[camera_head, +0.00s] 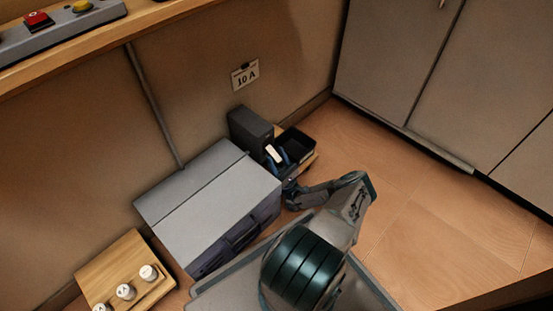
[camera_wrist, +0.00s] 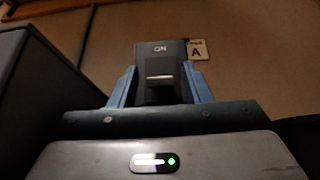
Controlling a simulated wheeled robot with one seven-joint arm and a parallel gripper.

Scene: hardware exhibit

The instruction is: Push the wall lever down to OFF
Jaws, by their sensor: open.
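The wall lever's dark housing (camera_wrist: 172,55) is straight ahead in the wrist view, with "ON" printed near its top. A pale lever handle (camera_wrist: 160,78) shows below the lettering. My gripper (camera_wrist: 159,88) is open, with one blue finger on each side of the handle; contact cannot be told. In the head view the dark housing (camera_head: 249,129) stands against the wall beyond the grey case, and the pale handle (camera_head: 273,153) is at my gripper (camera_head: 279,161). No OFF mark is visible.
A large grey case (camera_head: 205,195) sits left of my gripper. A black open tray (camera_head: 297,143) is just right of the housing. A wooden block with white knobs (camera_head: 125,270) is lower left. Floor at right is clear.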

